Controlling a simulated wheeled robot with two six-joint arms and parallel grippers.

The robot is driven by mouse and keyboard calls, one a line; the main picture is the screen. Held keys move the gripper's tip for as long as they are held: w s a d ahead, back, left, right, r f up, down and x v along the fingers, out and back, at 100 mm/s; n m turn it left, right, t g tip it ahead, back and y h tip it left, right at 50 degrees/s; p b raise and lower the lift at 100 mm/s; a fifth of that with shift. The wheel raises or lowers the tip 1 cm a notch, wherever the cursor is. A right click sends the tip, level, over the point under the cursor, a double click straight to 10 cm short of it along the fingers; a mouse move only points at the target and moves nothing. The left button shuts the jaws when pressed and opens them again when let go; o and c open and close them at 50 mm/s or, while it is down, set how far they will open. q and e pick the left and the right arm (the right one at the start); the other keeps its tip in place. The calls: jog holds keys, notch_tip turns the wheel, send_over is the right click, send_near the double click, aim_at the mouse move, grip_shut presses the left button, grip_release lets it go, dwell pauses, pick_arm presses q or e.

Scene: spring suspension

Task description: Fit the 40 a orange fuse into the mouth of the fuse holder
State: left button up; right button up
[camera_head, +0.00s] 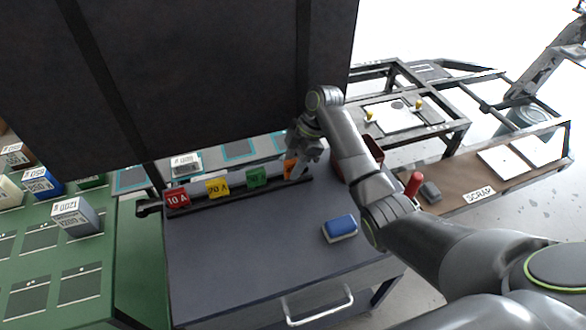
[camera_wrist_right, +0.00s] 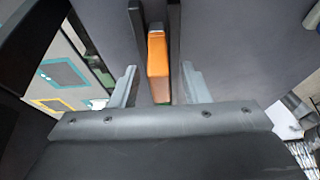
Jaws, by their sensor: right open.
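The orange fuse (camera_head: 289,168) stands at the right end of a row of coloured fuses on the dark cabinet top; its label is not readable. In the right wrist view the orange fuse (camera_wrist_right: 158,65) lies between the two fingers, with a visible gap on each side. My right gripper (camera_head: 308,154) is open around it and holds nothing. In the right wrist view the gripper (camera_wrist_right: 160,84) shows both fingers apart. My left gripper is not in view. I cannot make out the fuse holder's mouth in either view.
Red (camera_head: 177,198), yellow (camera_head: 217,187) and green (camera_head: 257,177) fuses stand left along a dark rail (camera_head: 240,196). A blue-and-white block (camera_head: 340,228) lies on the cabinet top (camera_head: 250,245). A large dark panel (camera_head: 210,70) overhangs behind. The cabinet's front middle is clear.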

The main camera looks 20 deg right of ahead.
aim_at(293, 161)
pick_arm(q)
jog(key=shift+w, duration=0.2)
pick_arm(e)
grip_shut()
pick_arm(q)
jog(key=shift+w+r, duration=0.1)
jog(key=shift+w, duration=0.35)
pick_arm(e)
notch_tip(293, 161, up, 9)
jog(key=shift+f+p, duration=0.1)
jog(key=shift+p, duration=0.9)
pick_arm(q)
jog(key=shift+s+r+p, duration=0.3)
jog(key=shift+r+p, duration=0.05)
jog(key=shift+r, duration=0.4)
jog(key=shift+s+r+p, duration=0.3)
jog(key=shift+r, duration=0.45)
pick_arm(e)
jog(key=shift+r, duration=0.65)
